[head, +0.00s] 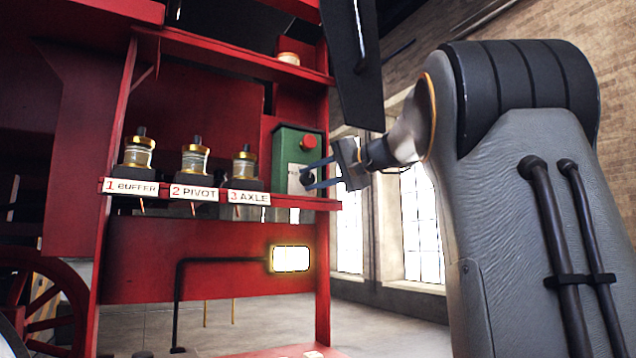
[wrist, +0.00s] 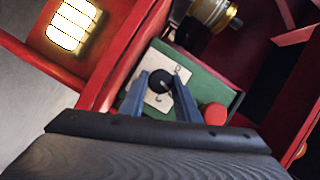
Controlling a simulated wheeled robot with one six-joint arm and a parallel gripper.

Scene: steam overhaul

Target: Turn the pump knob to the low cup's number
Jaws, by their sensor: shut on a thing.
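The pump is a green box (head: 284,150) at the right end of the red shelf, with a red button (head: 309,141) and a pale dial plate. My gripper (head: 305,180) reaches in from the right, its blue fingers at the dial. In the wrist view the fingers (wrist: 161,84) are shut on the black knob (wrist: 160,80) over the pale plate (wrist: 154,100). The plate's marks are too small to read. Three glass cups with brass caps stand on the shelf: buffer cup (head: 139,153), pivot cup (head: 195,160) and axle cup (head: 244,166). I cannot tell their levels clearly.
The labels read 1 BUFFER (head: 131,187), 2 PIVOT (head: 194,193) and 3 AXLE (head: 248,198). A lit panel (head: 291,259) is on the red frame below the shelf. A dark pipe (head: 180,300) runs left and down from it. A red upper shelf (head: 235,55) overhangs the cups.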

